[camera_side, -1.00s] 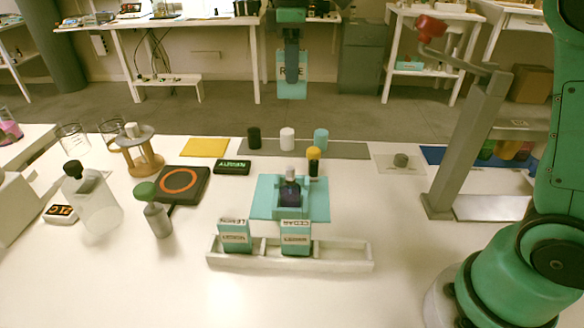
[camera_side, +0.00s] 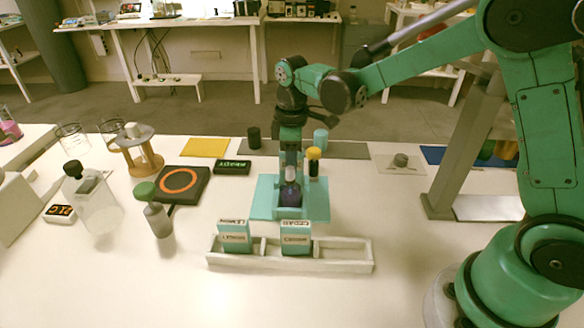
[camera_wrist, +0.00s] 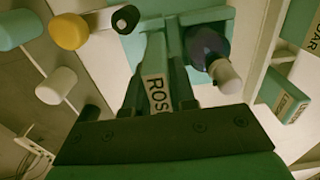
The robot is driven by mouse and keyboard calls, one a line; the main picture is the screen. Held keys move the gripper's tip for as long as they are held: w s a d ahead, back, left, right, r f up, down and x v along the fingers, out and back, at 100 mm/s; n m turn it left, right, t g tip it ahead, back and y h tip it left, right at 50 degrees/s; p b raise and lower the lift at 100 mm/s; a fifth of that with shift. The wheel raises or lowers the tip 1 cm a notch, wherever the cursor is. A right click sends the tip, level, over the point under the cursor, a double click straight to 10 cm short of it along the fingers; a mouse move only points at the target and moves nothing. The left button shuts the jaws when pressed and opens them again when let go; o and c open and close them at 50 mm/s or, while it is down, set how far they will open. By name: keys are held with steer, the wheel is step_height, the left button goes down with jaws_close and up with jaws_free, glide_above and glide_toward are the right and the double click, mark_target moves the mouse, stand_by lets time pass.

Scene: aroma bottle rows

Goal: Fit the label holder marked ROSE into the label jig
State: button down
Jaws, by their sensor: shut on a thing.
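My gripper (camera_side: 291,165) is low over the teal label jig (camera_side: 262,205), behind the white-capped purple bottle (camera_side: 290,194) standing in it. In the wrist view my gripper (camera_wrist: 160,70) is shut on the label holder marked ROSE (camera_wrist: 157,95), whose lettering shows between the fingers. The purple bottle (camera_wrist: 207,46) is close beside the fingers there, with part of the jig (camera_wrist: 150,22) beyond. In the side view the holder is hidden by the bottle and fingers. I cannot tell whether it touches the jig.
A white rack (camera_side: 345,262) in front of the jig holds the LEMON holder (camera_side: 236,238) and the CEDAR holder (camera_side: 296,240); its right part is empty. A yellow-topped black bottle (camera_side: 314,162) stands close behind the jig. A green-capped bottle (camera_side: 153,210) stands at left.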

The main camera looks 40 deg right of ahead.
steer(key=shift+f, duration=1.1)
steer(key=shift+f, duration=0.1)
steer(key=c, duration=1)
jaws_free()
